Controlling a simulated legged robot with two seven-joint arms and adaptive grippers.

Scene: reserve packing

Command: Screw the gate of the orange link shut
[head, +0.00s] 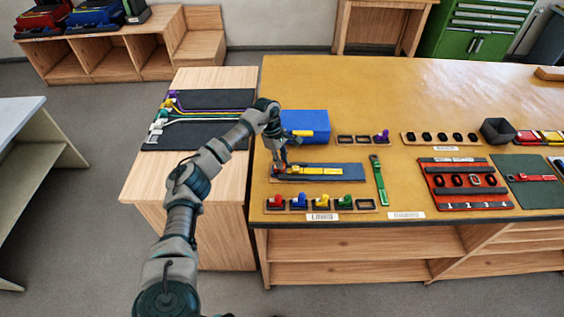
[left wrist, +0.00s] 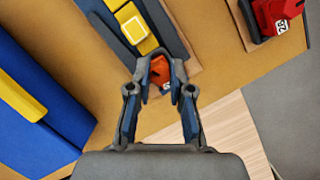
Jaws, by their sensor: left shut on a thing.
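The orange link (left wrist: 160,71) shows in the left wrist view between the fingertips, at the end of the blue board. My left gripper (left wrist: 161,84) is shut on it, and its fingers cover the sides. The gate of the link cannot be made out. In the head view my left gripper (head: 281,165) points down at the left end of the blue board (head: 352,172), which carries a yellow strap piece (head: 316,170). The yellow piece also shows in the left wrist view (left wrist: 136,28). My right gripper is not in view.
A blue box (head: 312,119) with a yellow bar stands behind the board. A row of small coloured pieces, with a red one (head: 277,201) at its left end, lies in front. A green strap (head: 379,180) lies to the right. The table's left edge is close to the gripper.

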